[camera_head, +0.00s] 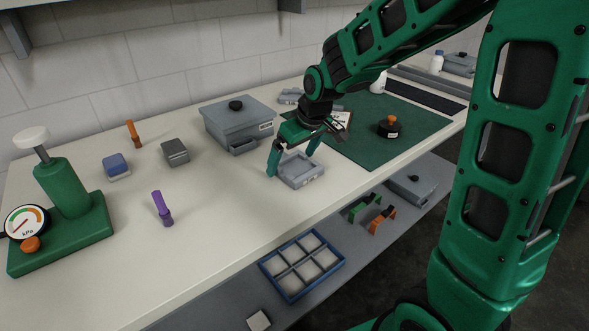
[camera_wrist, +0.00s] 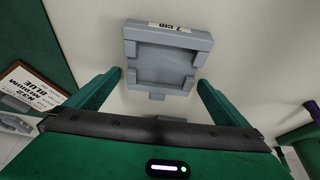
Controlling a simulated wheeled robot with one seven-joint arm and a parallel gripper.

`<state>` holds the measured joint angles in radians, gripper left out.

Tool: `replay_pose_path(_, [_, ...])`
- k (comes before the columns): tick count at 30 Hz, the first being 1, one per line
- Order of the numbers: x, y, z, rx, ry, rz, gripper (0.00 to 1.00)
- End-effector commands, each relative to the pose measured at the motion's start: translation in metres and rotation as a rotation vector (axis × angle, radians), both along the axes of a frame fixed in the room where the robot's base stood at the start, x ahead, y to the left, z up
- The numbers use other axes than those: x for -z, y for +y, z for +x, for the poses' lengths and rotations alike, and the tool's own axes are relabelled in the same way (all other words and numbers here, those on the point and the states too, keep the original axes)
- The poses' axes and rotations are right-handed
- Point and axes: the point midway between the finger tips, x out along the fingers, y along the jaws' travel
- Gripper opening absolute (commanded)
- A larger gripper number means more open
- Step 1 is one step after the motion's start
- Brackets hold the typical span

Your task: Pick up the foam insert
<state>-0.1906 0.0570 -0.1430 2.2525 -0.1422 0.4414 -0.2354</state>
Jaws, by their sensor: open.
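A grey, shallow, frame-like piece with a raised rim and a recessed middle, which I take for the foam insert (camera_head: 302,172), lies on the white bench near its front edge. It also shows in the wrist view (camera_wrist: 163,64), with a small printed label on its far rim. My gripper (camera_head: 294,160) points down over it, fingers apart and empty. In the wrist view my gripper (camera_wrist: 160,80) has one finger to each side of the piece, with gaps between. I cannot tell the exact height of the fingertips over the bench.
A grey lidded box (camera_head: 238,122) stands behind and left of my gripper. A green mat (camera_head: 375,150) with an orange-topped black item (camera_head: 388,126) is to the right. A blue divided tray (camera_head: 301,264) sits on the lower shelf.

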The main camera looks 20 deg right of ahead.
Motion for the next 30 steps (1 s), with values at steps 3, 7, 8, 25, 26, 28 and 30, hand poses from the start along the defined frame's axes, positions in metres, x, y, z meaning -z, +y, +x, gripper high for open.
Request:
replay_pose_path(3, [0.0,0.0,0.0,0.0,0.0,0.0,0.76])
replay_pose_path(7, [0.0,0.0,0.0,0.0,0.0,0.0,0.6])
replay_pose_path(8, [0.0,0.0,0.0,0.0,0.0,0.0,0.6])
replay_pose_path(25, [-0.037,0.0,0.001,-0.001,-0.006,0.001,0.6])
replay_pose_path(26, [-0.044,0.0,0.001,-0.001,-0.006,0.001,0.6])
replay_pose_path(28, [-0.052,0.015,-0.008,-0.007,-0.005,0.001,0.6])
replay_pose_path(30, [-0.062,0.03,-0.016,-0.007,-0.005,0.0,0.6])
